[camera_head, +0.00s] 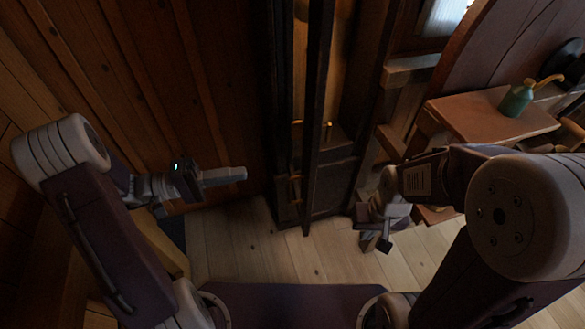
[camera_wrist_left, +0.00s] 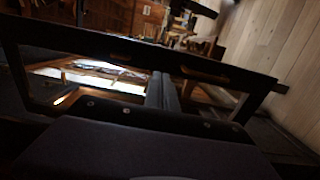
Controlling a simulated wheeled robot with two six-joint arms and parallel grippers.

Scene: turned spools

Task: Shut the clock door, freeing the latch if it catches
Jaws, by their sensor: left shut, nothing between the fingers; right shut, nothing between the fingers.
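The tall dark clock case (camera_head: 330,185) stands upright in the middle of the head view. Its narrow framed door (camera_head: 317,100) shows nearly edge-on and appears to stand out from the case, open. Small brass-coloured fittings (camera_head: 295,178) show beside it; I cannot tell which is the latch. My left gripper (camera_head: 243,173) is shut and empty, left of the door and apart from it. In the left wrist view the shut fingers (camera_wrist_left: 166,92) point toward a long dark frame (camera_wrist_left: 130,50), probably the door. My right gripper (camera_head: 377,243) is shut and empty, low to the right of the clock.
A wooden bench (camera_head: 490,118) with a green oil can (camera_head: 517,98) stands at the right. A plank wall (camera_head: 130,70) closes off the left. The pale wood floor (camera_head: 270,255) in front of the clock is clear.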

